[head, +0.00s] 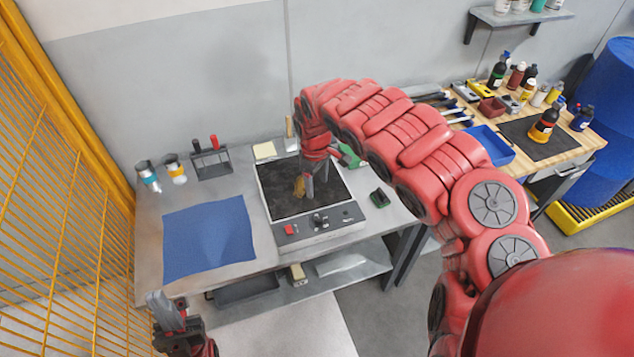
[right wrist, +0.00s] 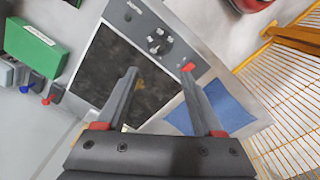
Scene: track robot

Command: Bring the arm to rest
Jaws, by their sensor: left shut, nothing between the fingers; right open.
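My right arm (head: 420,140) reaches in from the right, bent over the bench. Its gripper (head: 310,192) points down above the dark top of a box-like device (head: 318,232) with knobs and a red button. The right wrist view shows this gripper (right wrist: 158,72) with its fingers apart and nothing between them. A small tan item (head: 299,187) shows beside the gripper in the head view; whether it touches the dark top is unclear. My left gripper (head: 167,308) is shut and empty, low at the left, in front of the bench.
The grey bench (head: 150,225) holds a blue mat (head: 210,238), two small cans, a black rack (head: 211,162) and a small dark green item (head: 380,197). A yellow mesh fence (head: 50,200) stands close on the left. A wooden table (head: 570,155) with bottles stands at right.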

